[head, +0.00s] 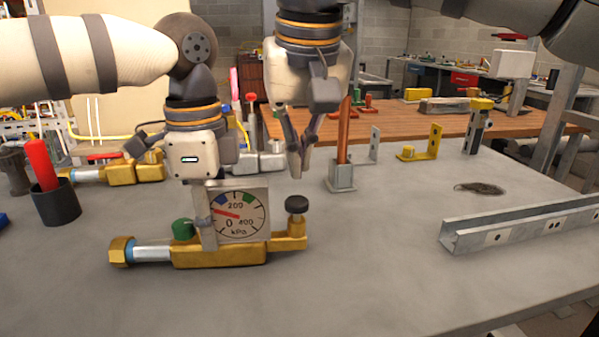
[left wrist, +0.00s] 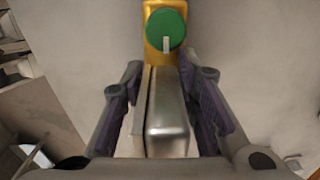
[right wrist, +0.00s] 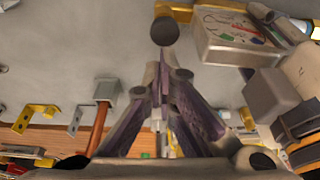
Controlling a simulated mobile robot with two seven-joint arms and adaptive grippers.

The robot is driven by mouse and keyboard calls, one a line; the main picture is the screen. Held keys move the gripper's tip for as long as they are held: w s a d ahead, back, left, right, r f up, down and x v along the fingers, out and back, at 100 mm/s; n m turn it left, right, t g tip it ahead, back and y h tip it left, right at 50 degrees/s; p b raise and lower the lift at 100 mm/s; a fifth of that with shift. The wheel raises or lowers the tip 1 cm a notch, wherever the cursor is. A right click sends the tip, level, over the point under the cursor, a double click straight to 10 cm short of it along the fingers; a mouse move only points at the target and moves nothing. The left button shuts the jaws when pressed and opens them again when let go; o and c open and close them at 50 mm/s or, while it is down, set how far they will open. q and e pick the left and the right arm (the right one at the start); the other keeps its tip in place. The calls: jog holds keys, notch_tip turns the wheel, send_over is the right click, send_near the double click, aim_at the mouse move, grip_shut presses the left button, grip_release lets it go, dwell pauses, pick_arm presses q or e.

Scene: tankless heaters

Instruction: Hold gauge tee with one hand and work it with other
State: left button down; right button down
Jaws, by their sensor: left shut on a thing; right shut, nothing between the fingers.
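The gauge tee (head: 220,253) is a brass body on the grey table, with a square silver gauge (head: 238,212) on top, its red needle on a white kPa dial. A green knob (head: 183,229) is left of the gauge and a black knob (head: 296,204) is on the right end. My left gripper (head: 207,200) is shut on the gauge housing from above; the left wrist view shows the housing (left wrist: 168,115) between its fingers, with the green knob (left wrist: 165,29) beyond. My right gripper (head: 297,165) is shut and empty, above and behind the black knob, which shows ahead of its tips (right wrist: 164,31).
A copper pipe in a grey block (head: 342,177) stands right of my right gripper. A metal channel (head: 520,221) lies at the right. A dark cup with a red stick (head: 56,204) is at the left. The front of the table is clear.

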aim_at(299, 195)
jog(key=shift+f, duration=1.55)
jog(key=shift+f, duration=1.25)
jog(key=shift+r, duration=0.4)
jog(key=w+v, duration=0.1)
jog(key=v, duration=1.2)
jog(key=shift+r, duration=0.25)
jog(key=shift+s, duration=0.1)
